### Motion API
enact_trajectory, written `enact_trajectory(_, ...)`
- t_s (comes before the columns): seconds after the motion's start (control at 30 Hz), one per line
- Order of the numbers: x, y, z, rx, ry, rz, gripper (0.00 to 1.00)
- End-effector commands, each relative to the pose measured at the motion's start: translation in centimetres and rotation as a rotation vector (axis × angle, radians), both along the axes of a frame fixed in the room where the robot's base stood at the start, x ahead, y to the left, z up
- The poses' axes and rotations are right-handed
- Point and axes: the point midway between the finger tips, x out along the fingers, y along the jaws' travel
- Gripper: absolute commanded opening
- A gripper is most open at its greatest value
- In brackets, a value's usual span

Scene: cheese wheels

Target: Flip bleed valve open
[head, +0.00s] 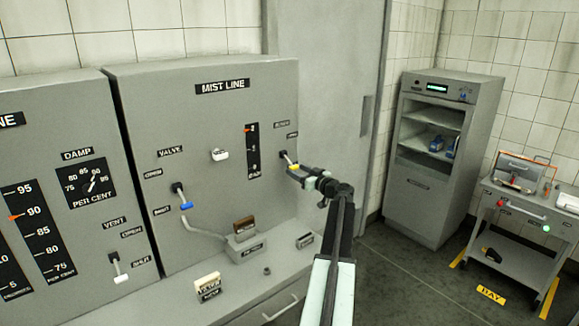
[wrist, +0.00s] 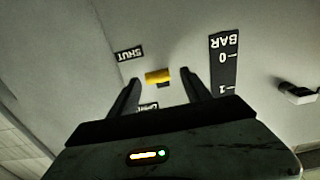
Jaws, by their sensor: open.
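The bleed valve is a small lever with a yellow tip (head: 294,167) at the right side of the MIST LINE panel. It tilts down and to the right from its pivot. In the wrist view, which is upside down, the yellow tip (wrist: 158,76) lies on the side of the SHUT label (wrist: 128,54). The OPEN label (wrist: 149,106) is partly hidden. My gripper (head: 305,174) is at the lever. In the wrist view my gripper (wrist: 160,72) is open, with the yellow tip between its fingers; I cannot tell whether either finger touches it.
A BAR gauge (head: 253,150) is just left of the lever. A white knob (head: 220,155) and a blue-tipped valve lever (head: 186,205) are farther left. A ledge (head: 250,278) with small blocks runs below. A cabinet (head: 432,175) and trolley (head: 520,215) stand at right.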

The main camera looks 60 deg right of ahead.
Motion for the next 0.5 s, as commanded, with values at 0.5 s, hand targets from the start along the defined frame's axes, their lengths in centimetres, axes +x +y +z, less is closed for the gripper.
enact_trajectory(0.5, 5.8, -2.4, 0.0, 0.0, 0.0, -0.006, 0.56)
